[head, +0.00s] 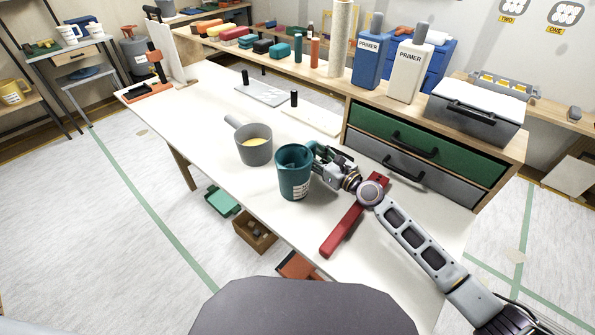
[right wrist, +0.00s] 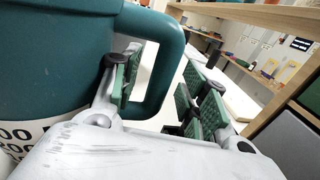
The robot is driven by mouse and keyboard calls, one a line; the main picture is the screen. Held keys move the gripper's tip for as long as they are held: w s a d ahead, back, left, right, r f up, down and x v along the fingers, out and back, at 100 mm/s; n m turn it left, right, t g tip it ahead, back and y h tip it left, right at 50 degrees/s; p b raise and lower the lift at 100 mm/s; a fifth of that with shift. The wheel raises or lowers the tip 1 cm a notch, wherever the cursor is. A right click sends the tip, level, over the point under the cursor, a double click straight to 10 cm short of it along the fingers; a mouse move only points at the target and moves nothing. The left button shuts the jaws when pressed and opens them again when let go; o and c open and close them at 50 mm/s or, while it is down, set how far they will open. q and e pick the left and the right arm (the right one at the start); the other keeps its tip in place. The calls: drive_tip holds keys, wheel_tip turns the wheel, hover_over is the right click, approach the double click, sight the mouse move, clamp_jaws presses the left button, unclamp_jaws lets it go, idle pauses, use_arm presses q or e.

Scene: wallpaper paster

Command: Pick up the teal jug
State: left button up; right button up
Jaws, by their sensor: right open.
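The teal jug (head: 293,177) stands upright on the white table, with a white printed label low on its side. It fills the left of the right wrist view (right wrist: 60,60), and its handle (right wrist: 172,60) loops out to the right. My right gripper (head: 326,158) is open at the handle side of the jug. In the right wrist view, one green-padded finger shows over the handle's opening and the other is to the right of the handle's outer bar. I cannot tell whether either pad touches the handle. My left gripper is not in view.
A grey pot (head: 254,149) with pale yellow contents stands just left of the jug. A red bar-shaped tool (head: 345,230) lies under my right forearm. A green drawer (head: 420,145) and a grey drawer sit behind. The table's left part is mostly clear.

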drive_tip(key=shift+w+a, duration=0.15)
idle(0.4)
clamp_jaws()
drive_tip(key=shift+r, duration=0.1)
